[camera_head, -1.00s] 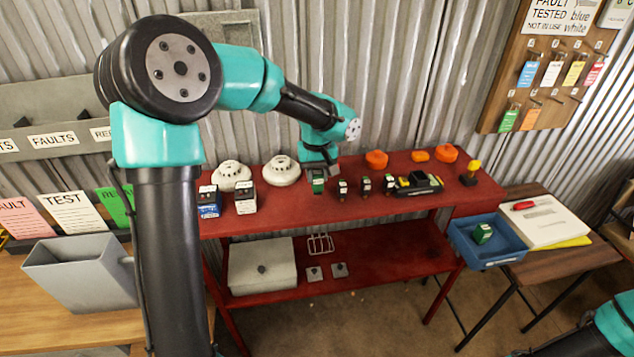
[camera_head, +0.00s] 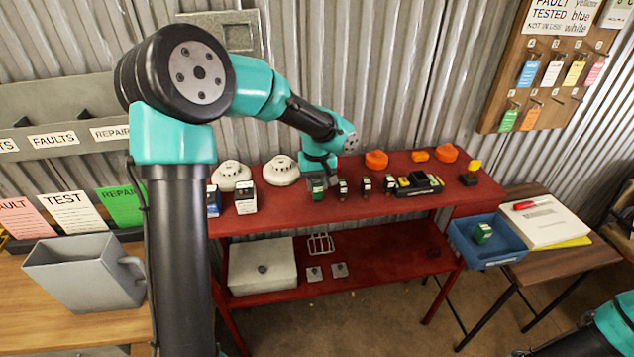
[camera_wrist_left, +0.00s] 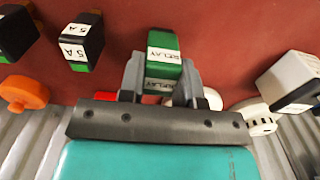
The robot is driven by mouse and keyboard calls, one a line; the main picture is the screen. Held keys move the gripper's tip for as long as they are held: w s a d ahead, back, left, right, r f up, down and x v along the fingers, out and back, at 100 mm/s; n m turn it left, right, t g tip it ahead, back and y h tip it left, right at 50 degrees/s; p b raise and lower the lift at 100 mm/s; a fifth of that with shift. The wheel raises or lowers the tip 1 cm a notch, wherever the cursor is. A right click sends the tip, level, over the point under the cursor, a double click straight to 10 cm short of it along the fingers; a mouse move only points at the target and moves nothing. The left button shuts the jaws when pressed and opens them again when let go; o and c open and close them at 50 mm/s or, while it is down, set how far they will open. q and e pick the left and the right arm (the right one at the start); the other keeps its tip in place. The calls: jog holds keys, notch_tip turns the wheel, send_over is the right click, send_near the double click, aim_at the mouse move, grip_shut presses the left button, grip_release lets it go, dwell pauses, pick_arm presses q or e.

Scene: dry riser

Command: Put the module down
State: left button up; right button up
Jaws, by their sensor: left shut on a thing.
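A green relay module (camera_head: 317,189) with white labels is between the fingers of my left gripper (camera_head: 318,180), over the red bench top (camera_head: 345,207). In the left wrist view the module (camera_wrist_left: 164,43) shows its "RELAY" labels, and the grey fingers of my left gripper (camera_wrist_left: 161,72) close on its two sides. The module looks upright and very low over the bench; I cannot tell whether its base touches the surface. My right gripper is out of frame.
Small black-and-green modules (camera_head: 342,189) stand just right of the held one. White detectors (camera_head: 281,171) and a white block (camera_head: 246,198) stand to its left. Orange detectors (camera_head: 376,159) are behind right. A blue tray (camera_head: 478,262) holds another green module (camera_head: 482,232). The bench front is clear.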

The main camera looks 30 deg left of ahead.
aim_at(317, 181)
pick_arm(q)
jog(key=shift+f, duration=0.15)
jog(key=o, duration=1)
notch_tip(317, 181, up, 12)
dwell(0.7)
